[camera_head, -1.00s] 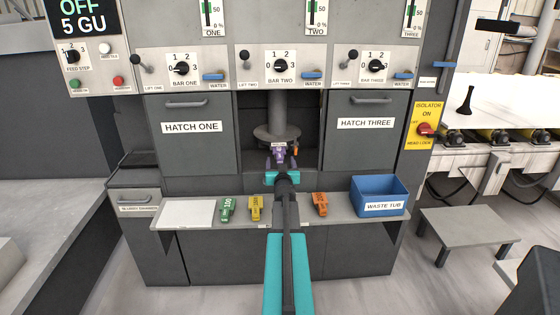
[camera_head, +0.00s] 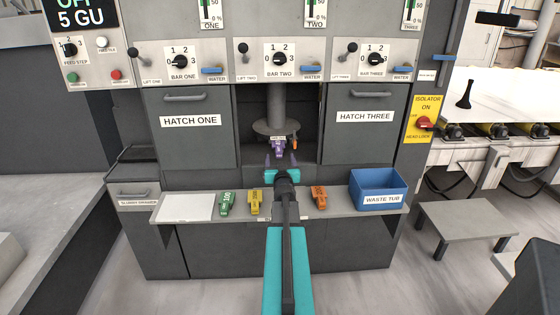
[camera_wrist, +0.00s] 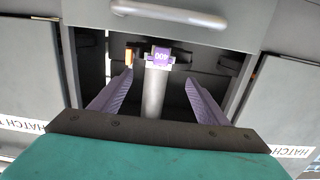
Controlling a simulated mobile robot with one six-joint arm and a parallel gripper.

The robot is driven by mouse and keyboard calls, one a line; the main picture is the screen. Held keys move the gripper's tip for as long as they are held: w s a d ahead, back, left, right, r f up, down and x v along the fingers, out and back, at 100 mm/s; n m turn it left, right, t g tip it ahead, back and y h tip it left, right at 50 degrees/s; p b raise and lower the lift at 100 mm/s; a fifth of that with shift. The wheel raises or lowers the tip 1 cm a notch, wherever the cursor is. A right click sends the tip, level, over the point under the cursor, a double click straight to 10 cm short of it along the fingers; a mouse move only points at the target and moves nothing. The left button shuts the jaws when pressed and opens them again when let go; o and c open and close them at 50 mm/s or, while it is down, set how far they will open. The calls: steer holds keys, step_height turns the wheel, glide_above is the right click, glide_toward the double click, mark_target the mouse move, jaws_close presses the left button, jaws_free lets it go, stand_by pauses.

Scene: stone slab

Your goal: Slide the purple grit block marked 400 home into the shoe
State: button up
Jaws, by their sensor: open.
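The purple grit block marked 400 (camera_head: 278,148) sits in the open middle bay, up against the underside of the round grey head, where the shoe is. It also shows in the wrist view (camera_wrist: 160,54), its 400 mark upside down, at the end of the grey column. Whether it is fully seated in the shoe is too small to tell. My gripper (camera_head: 281,161) is in front of the bay, its fingers apart. In the wrist view the open fingers (camera_wrist: 158,78) stand either side of the block's line, with nothing between them and a gap to the block.
An orange piece (camera_head: 295,145) is beside the purple block at the head. Green (camera_head: 226,203), yellow (camera_head: 255,202) and orange (camera_head: 320,197) blocks lie on the front shelf, with a blue waste tub (camera_head: 379,186) at right. Hatches one (camera_head: 190,140) and three (camera_head: 363,135) flank the bay.

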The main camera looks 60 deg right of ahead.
mark_target(279, 152)
steer(key=shift+c, duration=0.5)
steer(key=c, duration=1.1)
steer(key=shift+n, duration=0.6)
jaws_close()
steer(key=n+b, duration=0.1)
steer(key=n, duration=0.1)
steer(key=s+a+n+b, duration=0.1)
steer(key=n, duration=0.1)
steer(key=f+n+b, duration=0.1)
steer(key=n, duration=0.1)
steer(key=shift+s+a+f+h, duration=0.1)
steer(key=shift+s+a+h, duration=0.05)
steer(key=shift+a+h, duration=0.15)
steer(key=shift+d, duration=0.1)
steer(key=shift+x, duration=2.95)
